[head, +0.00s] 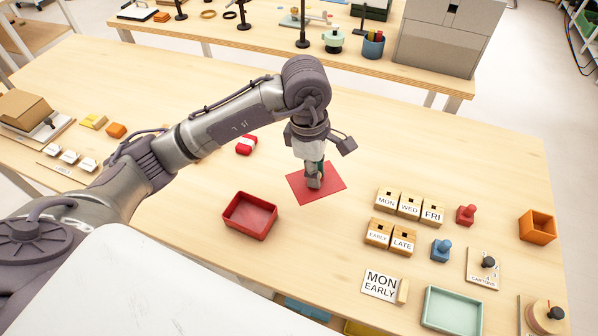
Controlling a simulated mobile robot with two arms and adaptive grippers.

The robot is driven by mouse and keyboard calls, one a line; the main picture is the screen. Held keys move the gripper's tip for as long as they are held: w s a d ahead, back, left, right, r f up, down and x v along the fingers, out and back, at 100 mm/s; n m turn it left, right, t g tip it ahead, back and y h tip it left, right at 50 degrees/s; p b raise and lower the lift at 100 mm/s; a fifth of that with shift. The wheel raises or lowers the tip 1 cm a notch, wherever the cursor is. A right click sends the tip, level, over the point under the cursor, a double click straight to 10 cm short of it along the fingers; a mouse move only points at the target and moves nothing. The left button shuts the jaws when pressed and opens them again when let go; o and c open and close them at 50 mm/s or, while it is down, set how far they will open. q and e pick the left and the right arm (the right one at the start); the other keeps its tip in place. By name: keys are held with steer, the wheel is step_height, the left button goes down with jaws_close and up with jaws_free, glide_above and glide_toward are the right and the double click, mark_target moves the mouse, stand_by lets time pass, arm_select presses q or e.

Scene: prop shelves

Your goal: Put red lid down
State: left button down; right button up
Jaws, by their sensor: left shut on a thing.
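The red lid (328,190) is a flat red plate right of the middle of the head view, over the wooden table. My left gripper (314,180) points down at its middle and is shut on it; the fingers hide the part they grip. The lid looks level. I cannot tell whether it touches the table or hangs just above it. An open red box (250,215) stands on the table to the left and nearer, apart from the lid, and looks empty. My right gripper is not in view.
A small red and white item (246,146) lies left of the lid. Lettered wooden blocks (409,206), a red stamp (466,215), a blue stamp (440,250) and an orange box (537,226) stand to the right. A green tray (429,314) is at the front. Bare table lies behind the lid.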

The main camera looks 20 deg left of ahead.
arm_select(q)
steer(key=w+a+f+p, duration=0.1)
steer(key=w+a+f, duration=0.15)
steer(key=a, duration=0.25)
steer(key=p, duration=0.1)
glide_above(284, 178)
steer(key=f, duration=0.4)
steer(key=shift+s+d, duration=0.1)
steer(key=shift+d, duration=0.15)
steer(key=shift+a+f, duration=0.15)
steer(key=shift+a, duration=0.05)
steer(key=shift+a+f, duration=0.1)
steer(key=shift+f, duration=0.1)
step_height(284, 178, down, 3)
steer(key=shift+f+p, duration=0.1)
steer(key=shift+p, duration=0.7)
steer(key=shift+f, duration=0.25)
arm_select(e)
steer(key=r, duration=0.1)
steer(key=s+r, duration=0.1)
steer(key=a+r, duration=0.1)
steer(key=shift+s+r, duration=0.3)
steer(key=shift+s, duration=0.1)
arm_select(q)
steer(key=shift+f, duration=0.1)
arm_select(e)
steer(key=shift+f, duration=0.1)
